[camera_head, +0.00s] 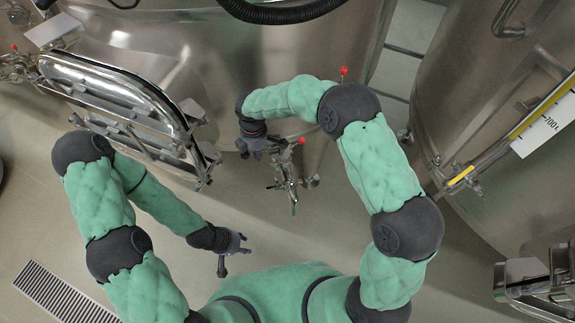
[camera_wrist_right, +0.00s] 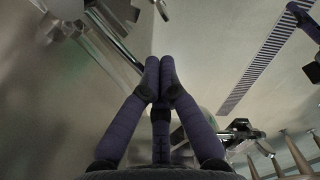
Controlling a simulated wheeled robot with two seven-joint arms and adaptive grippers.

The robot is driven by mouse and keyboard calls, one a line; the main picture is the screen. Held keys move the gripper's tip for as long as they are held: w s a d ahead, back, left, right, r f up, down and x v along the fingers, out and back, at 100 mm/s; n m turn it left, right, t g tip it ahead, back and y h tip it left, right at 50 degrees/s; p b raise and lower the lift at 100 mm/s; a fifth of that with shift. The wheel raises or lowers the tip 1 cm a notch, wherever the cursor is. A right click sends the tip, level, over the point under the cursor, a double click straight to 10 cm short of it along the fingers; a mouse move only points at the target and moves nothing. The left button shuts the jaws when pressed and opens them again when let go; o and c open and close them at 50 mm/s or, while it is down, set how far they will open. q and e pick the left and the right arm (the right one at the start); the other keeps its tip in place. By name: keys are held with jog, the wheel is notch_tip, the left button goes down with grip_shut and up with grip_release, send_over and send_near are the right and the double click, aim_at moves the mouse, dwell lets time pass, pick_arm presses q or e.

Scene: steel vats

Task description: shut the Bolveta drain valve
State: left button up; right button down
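A steel drain valve assembly (camera_head: 287,182) with a red knob (camera_head: 300,141) hangs under the large middle vat (camera_head: 225,45) in the head view. No name is readable on that vat. My right gripper (camera_head: 253,150) is just left of the valve, close to the red knob; contact cannot be told. In the wrist view the right gripper's fingertips (camera_wrist_right: 160,66) meet with nothing visible between them, and a steel rod (camera_wrist_right: 118,45) passes beyond them at the upper left. My left gripper (camera_head: 236,247) is lower left of the valve, apart from it; its finger opening is unclear.
A hatch with a steel rim (camera_head: 125,95) juts from the middle vat at the left. A second vat (camera_head: 480,85) with a yellow-edged scale (camera_head: 545,120) stands at the right. A floor grate (camera_head: 60,295) lies at the lower left. Floor below the valve is clear.

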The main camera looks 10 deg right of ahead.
jog(key=shift+s, duration=0.1)
notch_tip(320, 180, up, 8)
jog(key=s+p, duration=0.1)
jog(key=p, duration=0.5)
dwell(0.5)
jog(key=shift+s+f, duration=0.1)
dwell(0.4)
